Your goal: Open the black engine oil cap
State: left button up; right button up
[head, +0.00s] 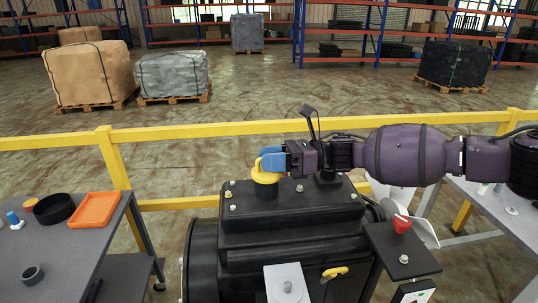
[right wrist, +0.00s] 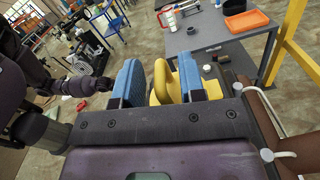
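The black engine (head: 290,235) stands at the lower middle of the head view. A yellow cap (head: 264,177) sits on the black neck at its top left. My right gripper (head: 272,158) reaches in from the right with its blue fingertips at the cap's upper part. In the right wrist view, the yellow cap's raised part (right wrist: 161,85) stands between the two blue fingers (right wrist: 157,83), with a narrow gap beside the left finger. The fingers look open around it; contact with the right finger is unclear. My left gripper does not show.
A grey table (head: 70,245) at the left holds an orange tray (head: 95,210) and a black bowl (head: 54,208). A yellow rail (head: 200,131) runs behind the engine. Another yellow handle (head: 335,272) is on the engine's front. A red knob (head: 402,223) is at its right.

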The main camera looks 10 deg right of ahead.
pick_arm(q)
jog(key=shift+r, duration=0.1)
pick_arm(e)
jog(key=shift+a, duration=0.1)
jog(key=shift+c, duration=0.3)
grip_shut()
jog(key=shift+f, duration=0.1)
jog(key=shift+w+m+b, duration=0.2)
jog(key=shift+m+b, duration=0.1)
jog(key=shift+b, duration=0.55)
jog(key=shift+w+m+b, duration=0.25)
jog(key=shift+m+b, duration=0.35)
jog(key=shift+b, duration=0.35)
jog(key=shift+w+r+m, duration=0.55)
jog(key=shift+r+m, duration=0.15)
jog(key=shift+m, duration=0.4)
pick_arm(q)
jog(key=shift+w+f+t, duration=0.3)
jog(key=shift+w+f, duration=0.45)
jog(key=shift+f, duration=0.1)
pick_arm(e)
jog(key=shift+w+r+m, duration=0.2)
jog(key=shift+w+m, duration=0.2)
jog(key=shift+m, duration=0.35)
jog(key=shift+w+r+m, duration=0.15)
jog(key=shift+w+m, duration=0.25)
jog(key=shift+m, duration=0.35)
